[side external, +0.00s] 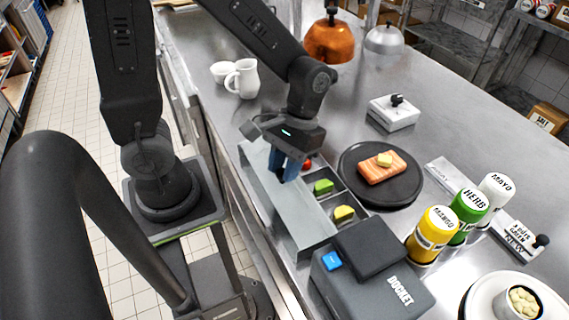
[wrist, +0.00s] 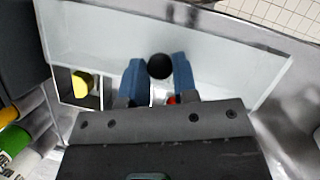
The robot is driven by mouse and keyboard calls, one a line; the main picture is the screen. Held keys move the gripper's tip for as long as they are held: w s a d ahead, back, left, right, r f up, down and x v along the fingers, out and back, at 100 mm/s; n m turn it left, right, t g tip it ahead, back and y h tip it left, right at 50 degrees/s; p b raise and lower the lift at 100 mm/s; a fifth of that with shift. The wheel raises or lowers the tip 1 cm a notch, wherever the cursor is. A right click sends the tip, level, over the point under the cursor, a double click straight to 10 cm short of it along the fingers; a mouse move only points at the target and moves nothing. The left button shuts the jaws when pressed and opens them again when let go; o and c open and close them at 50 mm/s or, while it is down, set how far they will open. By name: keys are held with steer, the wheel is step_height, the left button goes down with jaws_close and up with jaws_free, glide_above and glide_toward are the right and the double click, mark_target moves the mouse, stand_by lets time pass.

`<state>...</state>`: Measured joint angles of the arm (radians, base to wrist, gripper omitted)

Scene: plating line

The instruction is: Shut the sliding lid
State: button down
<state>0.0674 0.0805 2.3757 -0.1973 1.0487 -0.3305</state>
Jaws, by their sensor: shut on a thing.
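The sliding lid (side external: 285,209) is a long pale grey panel on the left side of a metal container (side external: 344,240) with compartments. It also fills much of the wrist view (wrist: 95,40). The lid leaves a row of compartments uncovered on its right in the side view. They hold a red piece (side external: 307,164), a green piece (side external: 323,186) and a yellow piece (side external: 343,213). My gripper (side external: 289,176) has blue fingers and is over the lid's far half. In the wrist view its fingers (wrist: 158,75) are shut on the lid's round black knob (wrist: 160,66).
A black plate (side external: 350,190) with salmon stands just right of the container. A grey Docket box (side external: 385,285) stands close at its near end. Sauce bottles (side external: 432,234) stand to the right. A white jug (side external: 245,78) is behind, near the counter's left edge.

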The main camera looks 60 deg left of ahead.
steer(key=w, duration=0.8)
steer(key=c, duration=0.9)
jaws_free()
steer(key=shift+s, duration=0.1)
steer(key=shift+r, duration=0.1)
steer(key=v, duration=1.3)
steer(key=shift+a+r, duration=0.15)
steer(key=shift+r, duration=0.1)
steer(key=s+a+r+m+t+y, duration=0.1)
steer(key=s+m+t, duration=0.3)
steer(key=s+t, duration=0.5)
steer(key=s+a, duration=0.1)
steer(key=s, duration=0.4)
steer(key=shift+m+t+y, duration=0.3)
